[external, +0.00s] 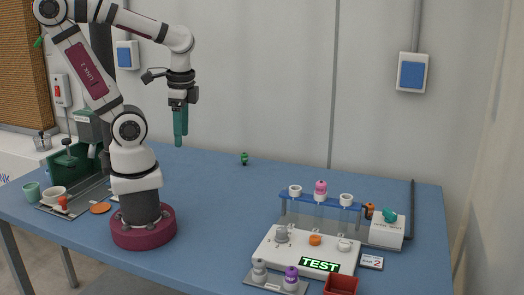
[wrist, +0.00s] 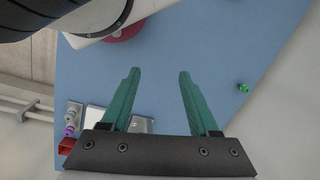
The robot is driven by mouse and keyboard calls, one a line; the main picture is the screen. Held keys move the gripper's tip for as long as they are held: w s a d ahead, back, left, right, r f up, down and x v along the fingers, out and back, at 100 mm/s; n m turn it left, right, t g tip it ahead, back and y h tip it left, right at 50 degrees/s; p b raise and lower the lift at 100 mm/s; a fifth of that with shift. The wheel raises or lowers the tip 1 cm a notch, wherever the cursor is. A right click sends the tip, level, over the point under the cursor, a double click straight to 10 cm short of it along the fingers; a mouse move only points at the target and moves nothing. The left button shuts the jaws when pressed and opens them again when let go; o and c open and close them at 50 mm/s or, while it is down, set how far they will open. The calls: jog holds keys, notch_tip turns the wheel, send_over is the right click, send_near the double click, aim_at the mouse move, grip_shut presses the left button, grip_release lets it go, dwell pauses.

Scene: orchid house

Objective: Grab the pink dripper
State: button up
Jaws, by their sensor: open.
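The pink dripper (external: 320,188) stands upright in the middle of the blue rack (external: 318,202) on the right part of the table, between two white pieces in the same rack. It does not show clearly in the wrist view. My gripper (external: 180,143) hangs pointing down above the back left of the table, far to the left of the rack. Its two green fingers (wrist: 156,72) are apart in the wrist view, with nothing between them.
A white TEST station (external: 305,252), a dripper stand with grey and purple drippers (external: 291,279) and a red bin (external: 341,284) sit in front of the rack. A small green item (external: 244,158) lies at the back. The middle of the blue table (external: 225,190) is clear.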

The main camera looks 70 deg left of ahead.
jog(key=shift+o, duration=0.5)
jog(key=n+t+h, duration=0.4)
jog(key=n+h, duration=1.1)
jog(key=n, duration=1.2)
send_near(321, 182)
jog(key=x, duration=1)
jog(key=shift+f, duration=0.25)
jog(key=shift+a, duration=0.1)
grip_shut()
